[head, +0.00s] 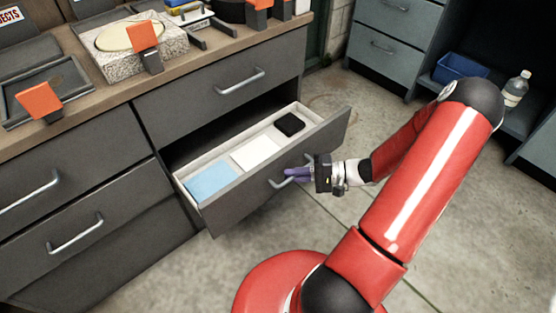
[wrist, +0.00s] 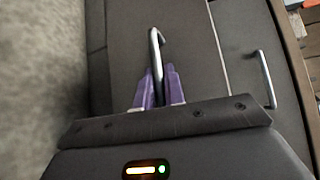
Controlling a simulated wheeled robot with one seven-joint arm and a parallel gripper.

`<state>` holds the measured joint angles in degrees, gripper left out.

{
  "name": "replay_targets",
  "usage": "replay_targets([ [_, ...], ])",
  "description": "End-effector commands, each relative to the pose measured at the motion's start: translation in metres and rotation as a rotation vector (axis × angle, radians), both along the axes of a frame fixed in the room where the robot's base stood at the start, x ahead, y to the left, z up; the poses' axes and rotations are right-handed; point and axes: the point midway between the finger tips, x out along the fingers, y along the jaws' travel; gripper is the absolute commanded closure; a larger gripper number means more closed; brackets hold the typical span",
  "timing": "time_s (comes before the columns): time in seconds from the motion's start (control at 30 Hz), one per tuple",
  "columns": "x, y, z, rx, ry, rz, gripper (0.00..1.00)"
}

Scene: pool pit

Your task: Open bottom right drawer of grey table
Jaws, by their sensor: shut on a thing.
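The grey table (head: 150,118) stands at the left in the head view, with a wooden top and dark grey drawers. Its bottom right drawer (head: 238,207) is pulled out and shows its pale inside. In it lie a blue pad (head: 212,180), a white pad (head: 256,152) and a small black item (head: 289,125). My gripper (head: 292,175) has purple fingers and is shut on the drawer handle (head: 276,184) at the drawer's front. In the wrist view the metal handle (wrist: 156,50) stands between the purple fingers (wrist: 158,90).
The upper right drawer (head: 222,98) is shut above the open one. Orange and grey items (head: 146,45) stand on the tabletop. A grey cabinet (head: 385,50), a blue bin (head: 460,67) and a bottle (head: 516,88) are at the back right. The concrete floor (head: 310,225) before the drawer is free beside my arm.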

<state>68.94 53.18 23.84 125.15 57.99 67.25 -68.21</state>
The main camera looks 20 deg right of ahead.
Motion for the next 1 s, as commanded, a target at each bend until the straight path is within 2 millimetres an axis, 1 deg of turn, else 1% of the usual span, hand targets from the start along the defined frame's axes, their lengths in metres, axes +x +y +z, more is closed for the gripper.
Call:
replay_targets([
  [0.03,-0.011,-0.004,0.000,0.000,0.001,0.000,1.00],
  [0.2,-0.038,-0.012,0.000,0.000,0.001,0.000,1.00],
  [0.4,-0.055,-0.018,0.000,-0.001,0.000,0.002,1.00],
  [0.6,-0.060,-0.019,0.000,0.000,-0.001,0.003,1.00],
  [0.9,-0.060,-0.019,0.000,-0.001,0.000,0.002,1.00],
  [0.93,-0.060,-0.019,0.000,-0.001,0.000,0.002,0.85],
  [1.0,-0.060,-0.019,0.000,-0.001,0.000,0.002,0.76],
])
